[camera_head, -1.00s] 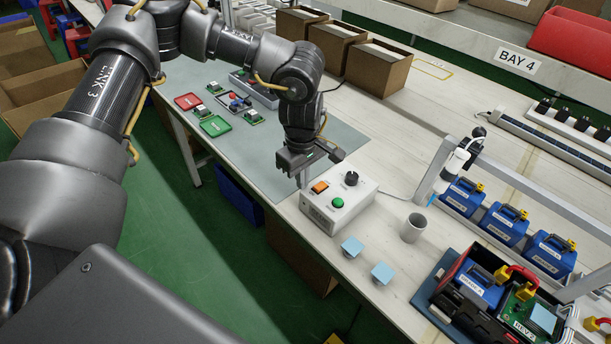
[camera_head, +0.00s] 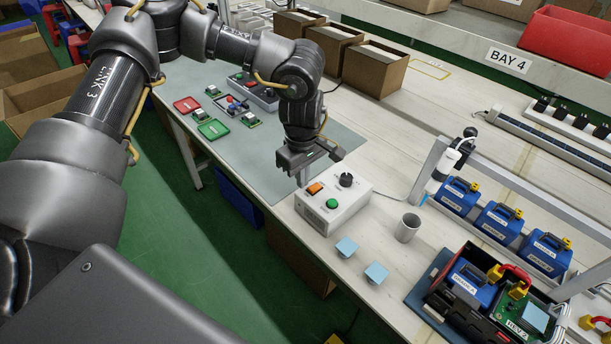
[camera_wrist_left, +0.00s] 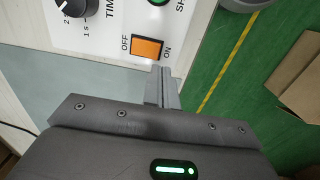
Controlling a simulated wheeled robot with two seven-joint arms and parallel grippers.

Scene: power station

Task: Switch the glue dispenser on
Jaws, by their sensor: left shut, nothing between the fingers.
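The glue dispenser's white control box (camera_head: 332,212) stands at the bench's front edge. It has an orange rocker switch (camera_head: 314,188), a green button (camera_head: 332,203) and a black timer knob (camera_head: 346,180). In the left wrist view, the orange switch (camera_wrist_left: 146,47) sits between the OFF and ON labels; I cannot tell which side is pressed. My left gripper (camera_head: 300,180) is shut and empty beside the switch. Its fingertips (camera_wrist_left: 160,74) show just below the switch's ON end in the wrist view; contact is unclear. My right gripper is not in view.
A grey cup (camera_head: 407,228) and two light blue pads (camera_head: 361,260) are near the box. A white dispenser syringe (camera_head: 446,164) hangs by a metal frame to the right. Blue battery units (camera_head: 500,221) stand behind, and an open case (camera_head: 440,294) lies at front right.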

